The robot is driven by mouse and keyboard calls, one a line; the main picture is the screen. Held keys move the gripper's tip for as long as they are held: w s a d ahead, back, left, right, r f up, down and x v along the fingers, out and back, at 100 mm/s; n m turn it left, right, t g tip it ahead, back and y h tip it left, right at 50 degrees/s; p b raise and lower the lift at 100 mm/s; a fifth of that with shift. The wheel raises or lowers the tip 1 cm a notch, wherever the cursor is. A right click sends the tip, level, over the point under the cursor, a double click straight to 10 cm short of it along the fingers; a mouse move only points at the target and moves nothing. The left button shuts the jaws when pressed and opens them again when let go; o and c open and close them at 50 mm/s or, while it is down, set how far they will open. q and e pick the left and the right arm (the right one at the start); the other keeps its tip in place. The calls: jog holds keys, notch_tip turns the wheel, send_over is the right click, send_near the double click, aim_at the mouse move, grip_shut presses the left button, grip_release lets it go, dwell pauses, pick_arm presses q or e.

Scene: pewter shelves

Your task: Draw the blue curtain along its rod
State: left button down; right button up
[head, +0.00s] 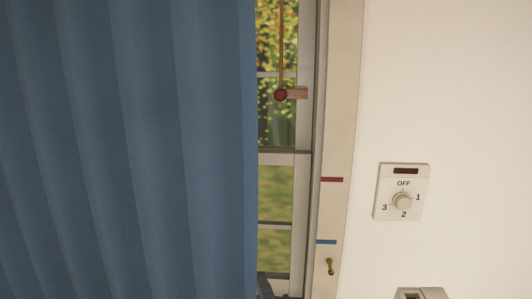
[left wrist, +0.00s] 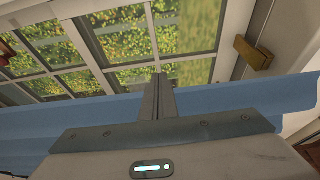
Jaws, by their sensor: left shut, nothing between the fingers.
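The blue curtain (head: 130,150) hangs in folds over the left half of the head view, with its right edge beside a narrow uncovered strip of window. In the left wrist view the curtain (left wrist: 60,123) spans the picture as a blue band around my left gripper (left wrist: 158,88). My left gripper's fingers are together with nothing between them, and they point toward the window panes. In the head view only a small dark part of the left gripper (head: 265,287) shows at the bottom, by the curtain's edge. The rod is out of view. My right gripper is not in view.
The frame bears a red mark (head: 332,179), a blue mark (head: 326,242) and a brass hook (head: 330,266). A dial switch (head: 402,201) is on the right wall.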

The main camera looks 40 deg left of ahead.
aim_at(93, 266)
pick_arm(q)
jog(key=s+a+p, duration=0.1)
jog(key=a, duration=0.1)
jog(key=s+a+p, duration=0.1)
jog(key=s+a, duration=0.1)
jog(key=a, duration=0.1)
jog(key=s+a+p, duration=0.1)
jog(key=s+a, duration=0.1)
jog(key=a, duration=0.1)
jog(key=shift+s+a, duration=0.1)
jog(key=shift+a, duration=0.1)
jog(key=shift+s+a, duration=0.15)
jog(key=shift+a, duration=0.1)
jog(key=shift+a+p, duration=0.1)
jog(key=shift+p, duration=0.25)
jog(key=s+a+p, duration=0.1)
jog(key=s+a, duration=0.1)
jog(key=a, duration=0.2)
jog(key=s+a+p, duration=0.2)
jog(key=s+a, duration=0.1)
jog(key=a, duration=0.1)
jog(key=s+a+p, duration=0.1)
jog(key=s+a, duration=0.2)
jog(key=a, duration=0.2)
jog(key=shift+s+p, duration=0.1)
jog(key=shift+p, duration=0.2)
jog(key=shift+s+a, duration=0.15)
jog(key=shift+a, duration=0.05)
